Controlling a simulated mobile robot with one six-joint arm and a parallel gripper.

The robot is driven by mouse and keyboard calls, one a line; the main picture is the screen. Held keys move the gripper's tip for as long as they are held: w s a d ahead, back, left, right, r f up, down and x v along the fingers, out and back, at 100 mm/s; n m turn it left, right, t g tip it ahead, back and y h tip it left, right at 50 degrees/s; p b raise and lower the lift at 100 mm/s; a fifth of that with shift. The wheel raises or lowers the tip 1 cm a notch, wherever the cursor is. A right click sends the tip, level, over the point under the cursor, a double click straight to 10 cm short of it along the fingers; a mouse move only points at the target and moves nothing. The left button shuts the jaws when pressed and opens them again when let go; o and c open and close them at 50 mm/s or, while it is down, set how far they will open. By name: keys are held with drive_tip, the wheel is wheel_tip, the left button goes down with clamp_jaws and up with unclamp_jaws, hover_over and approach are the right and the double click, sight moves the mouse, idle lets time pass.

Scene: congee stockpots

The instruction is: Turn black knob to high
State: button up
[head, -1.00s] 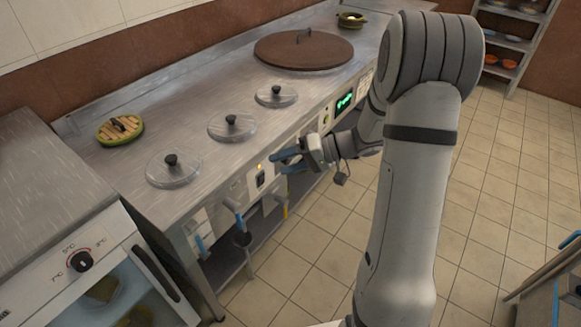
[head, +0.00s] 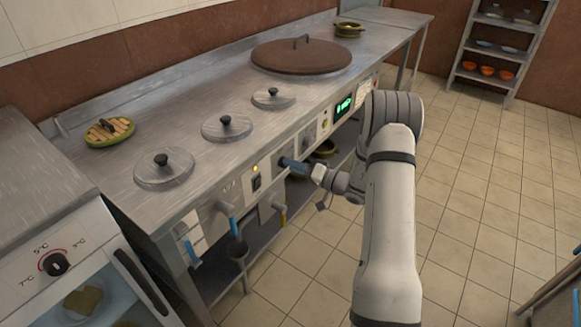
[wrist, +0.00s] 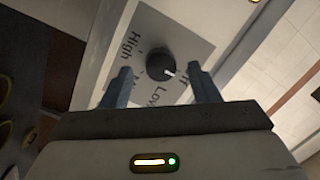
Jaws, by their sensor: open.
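The round black knob (wrist: 156,62) sits on a grey dial plate (wrist: 185,45) in the wrist view. Its white mark points to the lower right, between the words Low and Off. High is printed to the knob's left; another label is largely hidden. My gripper (wrist: 160,69) is open, with one finger on each side of the knob and visible space between them and it. I cannot tell whether the fingertips reach the plate. In the head view my gripper (head: 283,163) is at the counter's front panel, and the knob cannot be made out there.
The steel counter (head: 205,90) holds lidded pots, including a large brown lid (head: 300,57). A lit switch (head: 256,180) and a blue-handled tap (head: 232,225) are left of my gripper. A fridge with its own black dial (head: 55,263) stands at lower left.

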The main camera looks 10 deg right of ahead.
drive_tip(key=shift+x, duration=0.9)
drive_tip(key=shift+c, duration=0.4)
drive_tip(key=c, duration=0.9)
